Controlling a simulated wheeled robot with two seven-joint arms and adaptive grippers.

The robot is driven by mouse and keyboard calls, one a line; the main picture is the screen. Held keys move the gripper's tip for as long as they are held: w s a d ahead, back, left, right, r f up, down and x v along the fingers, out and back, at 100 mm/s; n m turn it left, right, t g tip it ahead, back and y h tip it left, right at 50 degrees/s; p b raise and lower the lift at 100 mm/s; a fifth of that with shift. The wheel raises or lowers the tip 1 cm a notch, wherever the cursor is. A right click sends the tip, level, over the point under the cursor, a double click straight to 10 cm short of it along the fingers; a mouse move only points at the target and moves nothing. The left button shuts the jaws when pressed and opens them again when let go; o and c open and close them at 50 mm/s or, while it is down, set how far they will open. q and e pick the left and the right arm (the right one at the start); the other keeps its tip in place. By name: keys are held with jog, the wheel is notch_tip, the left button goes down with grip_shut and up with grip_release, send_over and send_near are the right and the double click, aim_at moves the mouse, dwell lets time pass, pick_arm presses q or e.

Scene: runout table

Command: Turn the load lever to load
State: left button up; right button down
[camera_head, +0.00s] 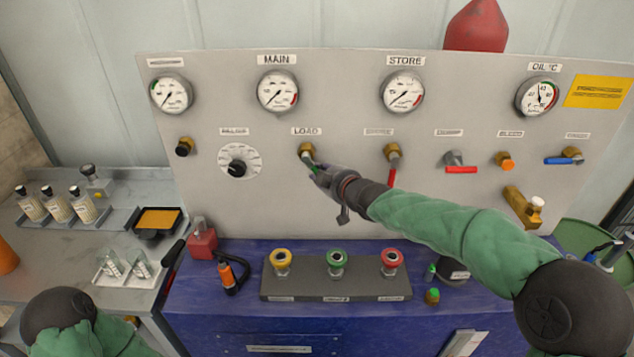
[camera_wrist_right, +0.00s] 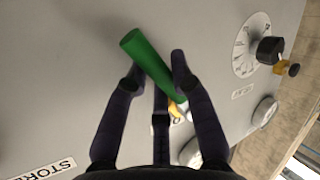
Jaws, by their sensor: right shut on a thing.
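The load lever sits on a brass fitting (camera_head: 306,150) under the LOAD label (camera_head: 306,131) on the grey panel. Its green handle (camera_wrist_right: 148,58) shows in the right wrist view, slanting between my fingers. My right gripper (camera_head: 318,172) is shut on this handle, and in the right wrist view the fingers (camera_wrist_right: 158,82) lie on both sides of it. In the head view the gripper hides most of the handle, so its exact angle is hard to tell there. My left arm shows only at the bottom left; its gripper is out of the picture.
Left of the lever is a black selector knob (camera_head: 237,168). Right of it a red-handled lever (camera_head: 392,172) hangs down, close to my right forearm. Gauges line the panel (camera_head: 340,80) above.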

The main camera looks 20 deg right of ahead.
jog(key=n+b, duration=0.1)
jog(key=g+h+b, duration=0.1)
jog(key=b, duration=0.1)
jog(key=shift+s+d+r+n, duration=0.15)
jog(key=shift+d+r+n, duration=0.2)
jog(key=shift+d+n, duration=0.05)
jog(key=shift+d+r+n+g+h+b, duration=0.3)
jog(key=shift+r+n+h+b, duration=0.2)
jog(key=shift+h+b, duration=0.2)
jog(key=shift+r+n+h, duration=0.3)
jog(key=shift+s+d+r+n+g+h+p, duration=0.1)
jog(key=shift+d+r+n+g+h+p, duration=0.1)
jog(key=shift+r+n+g+h+p, duration=0.25)
jog(key=shift+d+r+n+g+h+p, duration=0.15)
jog(key=shift+r+n+g+h+p, duration=0.2)
jog(key=shift+r+n+h+p, duration=0.7)
jog(key=shift+f, duration=0.1)
jog(key=c, duration=1)
grip_release()
